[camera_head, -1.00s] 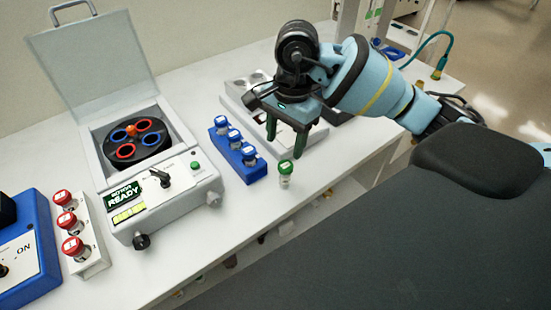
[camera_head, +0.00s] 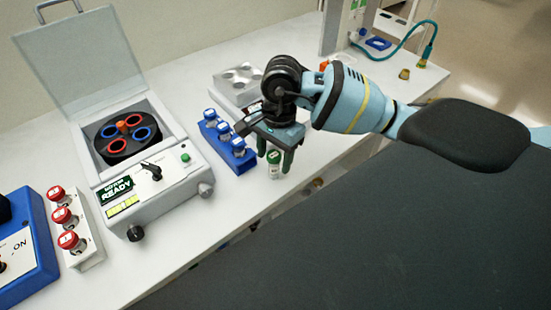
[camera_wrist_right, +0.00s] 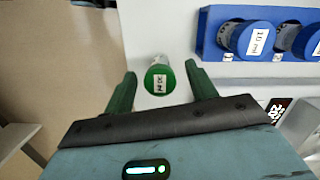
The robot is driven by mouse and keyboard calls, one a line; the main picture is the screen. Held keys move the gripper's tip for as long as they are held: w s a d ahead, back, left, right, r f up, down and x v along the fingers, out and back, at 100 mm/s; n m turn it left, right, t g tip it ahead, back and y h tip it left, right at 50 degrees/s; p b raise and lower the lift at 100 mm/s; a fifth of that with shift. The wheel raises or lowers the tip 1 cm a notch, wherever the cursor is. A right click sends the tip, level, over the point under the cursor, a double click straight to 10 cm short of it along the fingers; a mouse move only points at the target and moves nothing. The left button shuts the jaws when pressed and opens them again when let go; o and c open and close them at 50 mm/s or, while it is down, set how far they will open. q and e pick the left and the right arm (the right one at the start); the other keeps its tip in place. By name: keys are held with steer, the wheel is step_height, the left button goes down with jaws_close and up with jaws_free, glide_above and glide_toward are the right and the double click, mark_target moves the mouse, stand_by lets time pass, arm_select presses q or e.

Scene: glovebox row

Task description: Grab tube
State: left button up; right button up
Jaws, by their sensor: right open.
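A small tube with a green cap (camera_head: 274,164) stands upright on the white bench near its front edge. It also shows in the right wrist view (camera_wrist_right: 159,79), its labelled cap seen from above between the fingers. My right gripper (camera_head: 275,160) is open, with one green finger on each side of the tube. In the wrist view, the right gripper's fingertips (camera_wrist_right: 160,80) show a gap on both sides of the cap. The tube's lower part is partly hidden there by its cap. My left gripper is not in view.
A blue rack (camera_head: 238,163) with several blue-and-white-capped tubes stands just left of the gripper. An open centrifuge (camera_head: 180,165) with red and blue rotor slots is farther left. A white rack (camera_head: 92,250) holds red-capped tubes. A grey-white block with wells (camera_head: 226,78) stands behind.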

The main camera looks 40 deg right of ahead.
steer(key=shift+f, duration=0.4)
steer(key=c, duration=1.1)
